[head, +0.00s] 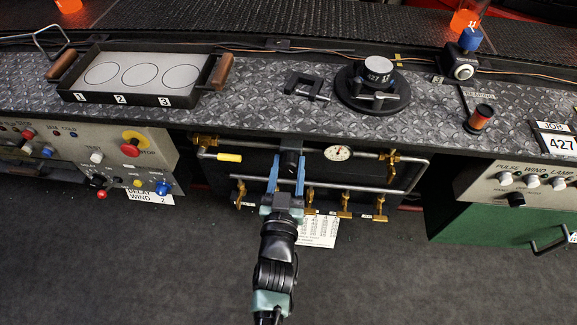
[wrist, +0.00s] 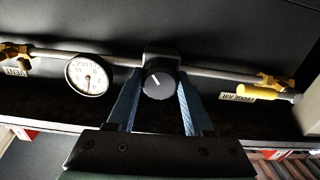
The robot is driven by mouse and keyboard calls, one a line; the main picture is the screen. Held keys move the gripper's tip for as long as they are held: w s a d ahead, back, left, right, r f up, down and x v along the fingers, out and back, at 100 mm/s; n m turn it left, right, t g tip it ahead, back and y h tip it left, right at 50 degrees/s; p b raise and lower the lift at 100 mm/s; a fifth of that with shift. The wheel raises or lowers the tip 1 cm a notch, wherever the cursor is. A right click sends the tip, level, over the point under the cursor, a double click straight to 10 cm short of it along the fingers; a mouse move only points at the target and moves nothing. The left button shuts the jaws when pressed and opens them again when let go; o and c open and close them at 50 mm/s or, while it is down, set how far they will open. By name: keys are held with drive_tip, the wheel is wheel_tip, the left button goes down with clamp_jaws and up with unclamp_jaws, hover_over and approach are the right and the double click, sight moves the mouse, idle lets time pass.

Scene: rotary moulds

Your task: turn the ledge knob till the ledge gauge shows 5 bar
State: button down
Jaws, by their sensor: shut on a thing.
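The ledge knob (wrist: 159,84) is a round black knob with a white pointer line, on a dark block in the pipe under the ledge. In the wrist view the line slants towards the upper left. My gripper (wrist: 159,78) has its blue fingers at both sides of the knob and is shut on it. In the head view my gripper (head: 287,170) reaches up to the black block (head: 291,146), and the knob is hard to make out there. The ledge gauge (head: 338,153) is a round white dial beside it. It also shows in the wrist view (wrist: 88,75), too small to read.
A yellow-handled valve, labelled LEDGE AIR (wrist: 265,94), is on the same pipe; its handle (head: 229,157) is left of my gripper in the head view. Several brass valves (head: 345,205) hang below. The tray (head: 128,99), clamp (head: 308,86) and turntable (head: 366,100) are on the ledge above.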

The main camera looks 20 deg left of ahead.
drive_tip(key=shift+m, duration=0.4)
drive_tip(key=shift+c, duration=1.4)
unclamp_jaws()
drive_tip(key=shift+s, duration=0.1)
drive_tip(key=v, duration=1.2)
drive_tip(key=shift+s, duration=0.4)
drive_tip(key=shift+d, duration=0.15)
